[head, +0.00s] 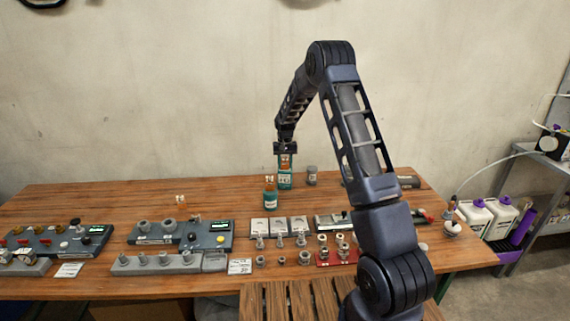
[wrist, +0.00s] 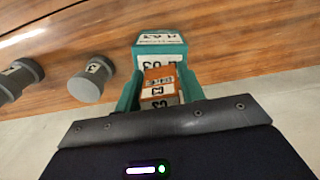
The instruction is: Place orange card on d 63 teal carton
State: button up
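The teal carton (head: 285,181) stands at the back of the wooden table. In the wrist view the teal carton (wrist: 160,42) shows upside-down white labels that read like D 63. My gripper (head: 285,152) points down right above the card and carton. Whether the card rests on the carton is hidden.
A grey cylinder (head: 311,176) is close on the right. Device panels (head: 180,234) and several metal fittings fill the table's front.

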aim_at(285, 157)
jog(key=o, duration=0.3)
jog(key=shift+r, duration=0.1)
notch_tip(285, 157, up, 12)
jog(key=shift+r, duration=0.15)
dwell(0.3)
jog(key=s+d+r+t, duration=0.1)
jog(key=s+d+r, duration=0.4)
jog(key=s+r, duration=0.55)
jog(key=s+d+r+t, duration=0.1)
jog(key=s+d+r, duration=0.5)
jog(key=s+r, duration=0.45)
jog(key=s+d+f+t, duration=0.1)
jog(key=s+d, duration=0.1)
jog(key=s, duration=0.8)
jog(key=s+d+f, duration=0.1)
jog(key=s+d, duration=0.1)
jog(key=s, duration=0.8)
jog(key=s+d+f+t, duration=0.1)
jog(key=s+d, duration=0.1)
jog(key=s, duration=0.9)
jog(key=shift+t, duration=0.3)
